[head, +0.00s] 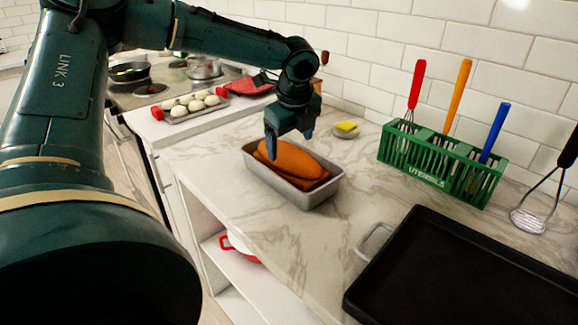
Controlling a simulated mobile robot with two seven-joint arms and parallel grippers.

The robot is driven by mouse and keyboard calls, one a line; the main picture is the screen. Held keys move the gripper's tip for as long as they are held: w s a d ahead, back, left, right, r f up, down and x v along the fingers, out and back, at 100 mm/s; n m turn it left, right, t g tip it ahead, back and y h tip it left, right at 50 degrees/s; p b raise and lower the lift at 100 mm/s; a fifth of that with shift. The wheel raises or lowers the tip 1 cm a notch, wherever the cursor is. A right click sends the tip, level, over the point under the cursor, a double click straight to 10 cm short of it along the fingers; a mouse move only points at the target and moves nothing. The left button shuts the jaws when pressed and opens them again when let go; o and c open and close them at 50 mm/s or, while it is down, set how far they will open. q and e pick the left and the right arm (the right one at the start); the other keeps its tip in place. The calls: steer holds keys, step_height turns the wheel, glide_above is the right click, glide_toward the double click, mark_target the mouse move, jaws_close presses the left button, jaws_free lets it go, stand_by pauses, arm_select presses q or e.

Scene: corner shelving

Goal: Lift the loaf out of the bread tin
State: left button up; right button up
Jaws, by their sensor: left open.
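The loaf (291,160) is orange-brown and lies in the grey metal bread tin (309,199) on the marble counter. My left gripper (290,146) points down over the tin's far left part. Its fingers are apart, one on the near left side of the loaf and one beyond its far side. The near finger overlaps the loaf's left end in the picture; I cannot tell whether either finger touches it. My right gripper is out of view.
A green utensil rack (429,160) with colored handles stands along the tiled wall. A tray of buns (190,107) sits beyond the tin at the left. A small dish (346,130) holds something yellow. Bare counter surrounds the tin.

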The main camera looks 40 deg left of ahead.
mark_target(290, 150)
arm_select(q)
steer(key=x, duration=0.4)
steer(key=shift+a+f, duration=0.1)
steer(key=shift+f, duration=0.25)
steer(key=shift+c, duration=0.2)
steer(key=shift+r, duration=0.1)
steer(key=c, duration=0.9)
